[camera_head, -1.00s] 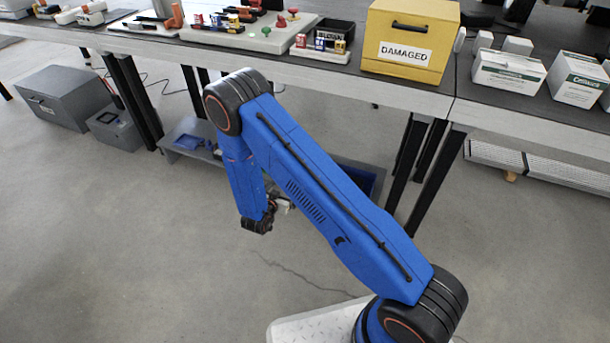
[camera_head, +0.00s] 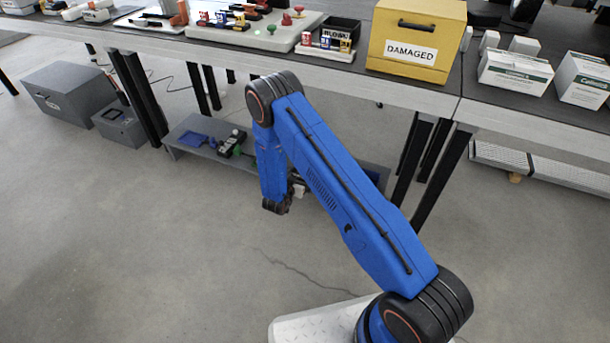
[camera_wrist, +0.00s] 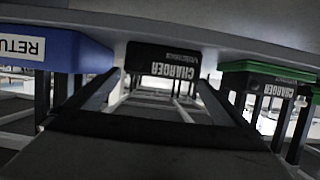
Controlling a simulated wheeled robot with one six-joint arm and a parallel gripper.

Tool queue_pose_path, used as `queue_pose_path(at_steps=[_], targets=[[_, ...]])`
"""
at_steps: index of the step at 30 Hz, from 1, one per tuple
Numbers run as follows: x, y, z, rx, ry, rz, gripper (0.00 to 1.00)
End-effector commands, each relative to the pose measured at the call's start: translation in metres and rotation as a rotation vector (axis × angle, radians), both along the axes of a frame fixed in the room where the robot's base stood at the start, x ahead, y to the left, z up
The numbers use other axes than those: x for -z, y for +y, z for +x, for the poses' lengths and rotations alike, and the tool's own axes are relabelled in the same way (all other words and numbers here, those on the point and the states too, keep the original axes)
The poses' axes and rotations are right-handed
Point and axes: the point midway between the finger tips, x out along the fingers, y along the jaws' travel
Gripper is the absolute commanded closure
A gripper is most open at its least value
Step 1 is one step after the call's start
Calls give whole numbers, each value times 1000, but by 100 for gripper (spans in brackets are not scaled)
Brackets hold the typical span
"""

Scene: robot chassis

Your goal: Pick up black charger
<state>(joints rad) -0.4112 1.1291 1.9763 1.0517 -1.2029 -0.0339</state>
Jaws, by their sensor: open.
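The black charger (camera_wrist: 163,61), with upside-down "CHARGER" lettering, is near the top middle of the wrist view. My gripper (camera_wrist: 158,82) is open, its two fingers pointing toward the charger, one on each side of it in the picture. I cannot tell how far off the charger is, and nothing shows as held. In the head view my gripper (camera_head: 296,186) is small and mostly hidden behind my blue arm, in front of the lower shelf. I cannot make out this charger for sure in the head view.
In the wrist view, a blue bin marked "RETU" (camera_wrist: 55,48) is left of the charger, and a black-and-green charger (camera_wrist: 262,80) is right. The lower shelf (camera_head: 182,128) lies under the workbench (camera_head: 360,85), between dark legs (camera_head: 428,165). Open floor (camera_head: 130,250) lies in front.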

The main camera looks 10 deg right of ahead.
Motion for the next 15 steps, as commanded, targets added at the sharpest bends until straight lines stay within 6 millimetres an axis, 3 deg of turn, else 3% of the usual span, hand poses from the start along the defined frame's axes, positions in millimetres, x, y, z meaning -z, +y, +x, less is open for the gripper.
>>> queue_pose_path(at_steps=[15], targets=[[15, -27, 41, 0, 1, 1, 0]])
